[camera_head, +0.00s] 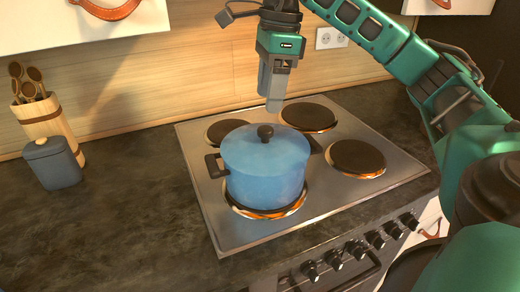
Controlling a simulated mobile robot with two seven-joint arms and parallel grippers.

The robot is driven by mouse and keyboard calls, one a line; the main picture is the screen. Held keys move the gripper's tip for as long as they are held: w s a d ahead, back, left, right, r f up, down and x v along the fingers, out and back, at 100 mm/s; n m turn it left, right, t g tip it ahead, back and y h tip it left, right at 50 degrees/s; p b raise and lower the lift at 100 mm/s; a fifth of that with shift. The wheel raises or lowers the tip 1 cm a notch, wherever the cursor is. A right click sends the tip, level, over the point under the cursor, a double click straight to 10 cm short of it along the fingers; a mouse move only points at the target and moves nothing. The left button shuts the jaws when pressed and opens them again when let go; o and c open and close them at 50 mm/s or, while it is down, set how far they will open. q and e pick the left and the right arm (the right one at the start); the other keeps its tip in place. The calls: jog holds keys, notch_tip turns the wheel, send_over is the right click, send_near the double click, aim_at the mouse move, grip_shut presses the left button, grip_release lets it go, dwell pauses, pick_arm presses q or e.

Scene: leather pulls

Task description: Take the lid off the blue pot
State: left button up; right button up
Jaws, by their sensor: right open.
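The blue pot (264,185) stands upright on the front left burner of the stove. Its blue lid (240,145) sits on top, with a dark round knob (265,132) in the middle. A dark side handle (214,165) sticks out on the pot's left. My right gripper (273,104) points down above the back of the stove, behind and a little above the lid knob in the picture. It is apart from the lid and holds nothing that I can see. My left gripper does not show.
The steel stove top (330,200) has other bare burners, including one at right (357,157). Black knobs (355,249) line its front. A blue-grey canister (53,163) and a wooden utensil holder (42,120) stand at left. The dark counter (120,215) left of the stove is clear.

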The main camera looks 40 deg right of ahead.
aim_at(265, 129)
jog(key=f, duration=0.3)
jog(key=shift+a+f, duration=0.15)
jog(key=shift+a, duration=0.05)
jog(key=shift+w+a+f, duration=0.1)
jog(key=shift+w+f, duration=0.05)
jog(key=shift+f, duration=1.2)
jog(key=shift+w+f, duration=0.1)
jog(key=shift+f, duration=1.25)
jog(key=shift+c, duration=0.3)
jog(key=c, duration=0.6)
grip_shut()
jog(key=shift+r, duration=0.15)
